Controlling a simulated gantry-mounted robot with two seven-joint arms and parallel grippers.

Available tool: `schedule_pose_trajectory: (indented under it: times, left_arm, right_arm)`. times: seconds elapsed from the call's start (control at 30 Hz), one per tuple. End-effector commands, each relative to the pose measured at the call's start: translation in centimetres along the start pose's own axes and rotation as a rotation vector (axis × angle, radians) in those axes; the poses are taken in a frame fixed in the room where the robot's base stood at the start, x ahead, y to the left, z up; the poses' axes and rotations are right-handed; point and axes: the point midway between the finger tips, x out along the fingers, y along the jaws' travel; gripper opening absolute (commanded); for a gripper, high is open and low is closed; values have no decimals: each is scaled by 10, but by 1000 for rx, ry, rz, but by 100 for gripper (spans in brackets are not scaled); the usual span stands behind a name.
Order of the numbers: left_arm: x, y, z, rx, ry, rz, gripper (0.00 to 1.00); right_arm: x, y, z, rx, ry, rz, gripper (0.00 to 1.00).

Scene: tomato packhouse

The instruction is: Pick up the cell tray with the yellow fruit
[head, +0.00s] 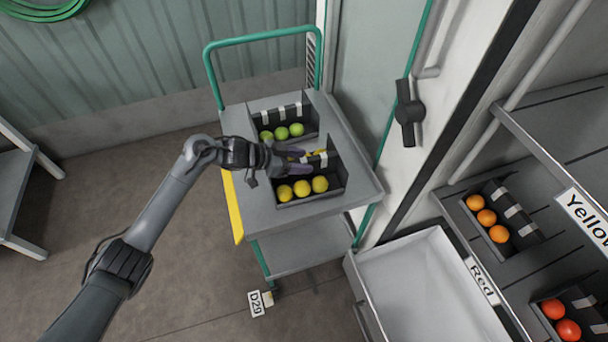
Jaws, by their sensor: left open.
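The cell tray with the yellow fruit (340,186) is a dark tray on the front part of the grey cart top. Three yellow fruits (302,188) show in its near row, and a bit of yellow shows behind its divider. My left gripper (305,162) reaches in from the left over the tray's far left part. Its purple-tipped fingers are apart, near the tray's divider with pale bands. I cannot tell whether they touch it. My right gripper is not in view.
Behind it on the green-handled cart (240,193) sits a tray with green fruit (281,133). At right are an empty grey bin (425,285) labelled Red, a tray with orange fruit (520,222) and one with red fruit (568,330). A door with a black handle (408,112) stands beside the cart.

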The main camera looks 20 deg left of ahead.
Motion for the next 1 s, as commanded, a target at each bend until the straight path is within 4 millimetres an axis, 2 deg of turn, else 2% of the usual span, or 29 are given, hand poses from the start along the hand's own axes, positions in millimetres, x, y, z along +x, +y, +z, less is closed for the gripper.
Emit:
schedule_pose_trajectory:
  times: [0.17,0.5,1.0]
  left_arm:
    - [0,0,0,0,-1,-1,52]
    - [0,0,0,0,-1,0,0]
    - [0,0,0,0,-1,0,0]
  right_arm:
    - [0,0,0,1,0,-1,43]
    - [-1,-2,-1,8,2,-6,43]
    - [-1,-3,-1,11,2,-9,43]
